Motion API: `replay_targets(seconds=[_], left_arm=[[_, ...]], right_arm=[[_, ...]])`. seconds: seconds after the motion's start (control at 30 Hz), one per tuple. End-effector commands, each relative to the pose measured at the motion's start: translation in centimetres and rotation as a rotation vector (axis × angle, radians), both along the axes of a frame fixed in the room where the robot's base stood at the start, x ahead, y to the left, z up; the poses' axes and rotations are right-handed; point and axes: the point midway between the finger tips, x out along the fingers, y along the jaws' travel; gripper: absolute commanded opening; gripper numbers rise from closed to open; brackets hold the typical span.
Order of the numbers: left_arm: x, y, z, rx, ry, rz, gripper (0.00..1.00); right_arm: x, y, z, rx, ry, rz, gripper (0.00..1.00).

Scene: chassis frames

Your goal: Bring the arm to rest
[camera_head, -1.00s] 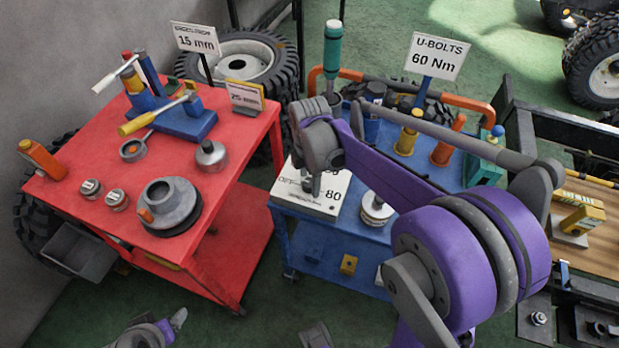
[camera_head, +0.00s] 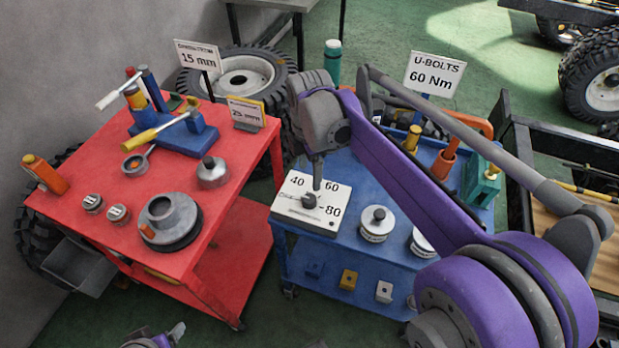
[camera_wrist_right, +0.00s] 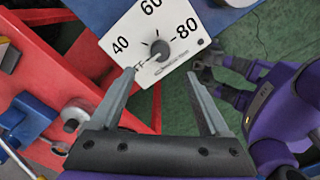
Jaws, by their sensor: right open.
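My right gripper (camera_head: 317,180) hangs at the end of the purple arm, above the white dial plate (camera_head: 287,207) on the blue cart. In the right wrist view its two fingers (camera_wrist_right: 160,76) stand apart with nothing between them. The dark dial knob (camera_wrist_right: 159,49) lies beyond the fingertips, on the plate marked 40, 60 and 80. My left gripper (camera_head: 165,338) shows only in part at the bottom edge of the head view. Its jaw state is unclear.
The red cart (camera_head: 120,185) at left carries a blue vise (camera_head: 175,135) and a grey hub (camera_head: 170,220). The blue cart (camera_head: 345,255) holds weights and upright tools. The U-bolts sign (camera_head: 435,75) stands behind my right arm. Green floor is open between the carts' front.

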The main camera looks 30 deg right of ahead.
Motion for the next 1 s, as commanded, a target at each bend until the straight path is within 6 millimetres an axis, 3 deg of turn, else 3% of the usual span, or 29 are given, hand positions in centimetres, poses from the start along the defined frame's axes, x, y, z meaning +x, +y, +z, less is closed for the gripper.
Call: replay_targets(seconds=[0.67,0.77,1.0], left_arm=[[0.0,0.0,0.2,0.0,-0.001,0.0,0.75],[0.1,0.0,0.7,0.0,-0.003,0.0,0.75],[0.6,0.0,2.5,0.0,-0.011,0.0,0.75]], right_arm=[[-0.6,0.3,0.5,-0.002,-0.014,-0.045,0.79],[-2.1,1.3,0.6,-0.001,-0.056,-0.177,0.79],[-8.6,4.3,-0.2,0.078,-0.238,-0.761,0.79]])
